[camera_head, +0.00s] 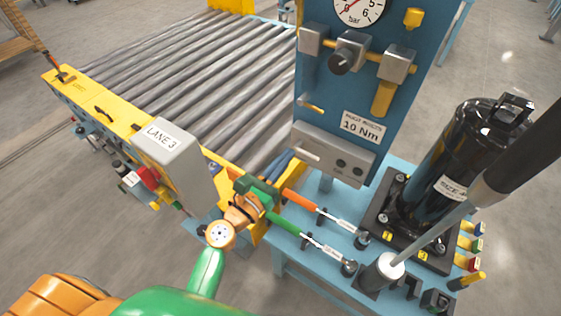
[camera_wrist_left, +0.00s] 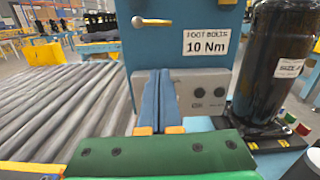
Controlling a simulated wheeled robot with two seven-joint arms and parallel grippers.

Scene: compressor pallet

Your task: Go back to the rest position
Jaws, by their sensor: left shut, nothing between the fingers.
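My left gripper (camera_head: 284,164) is at the middle of the head view, at the end of my green and orange arm. Its two blue fingers lie side by side, shut and empty, in front of the lower part of the blue gauge panel (camera_head: 327,88). In the left wrist view the shut fingers (camera_wrist_left: 160,76) point away, toward the panel's grey box (camera_wrist_left: 206,95). I cannot tell whether they touch it. My right gripper is not in view.
A roller conveyor (camera_head: 200,80) with a yellow rail lies left. An orange-handled wrench (camera_head: 298,199) and a green-handled wrench (camera_head: 295,232) lie on the blue bench (camera_head: 300,260). A black compressor (camera_head: 445,165) stands right. A grey rod (camera_head: 440,228) crosses before it.

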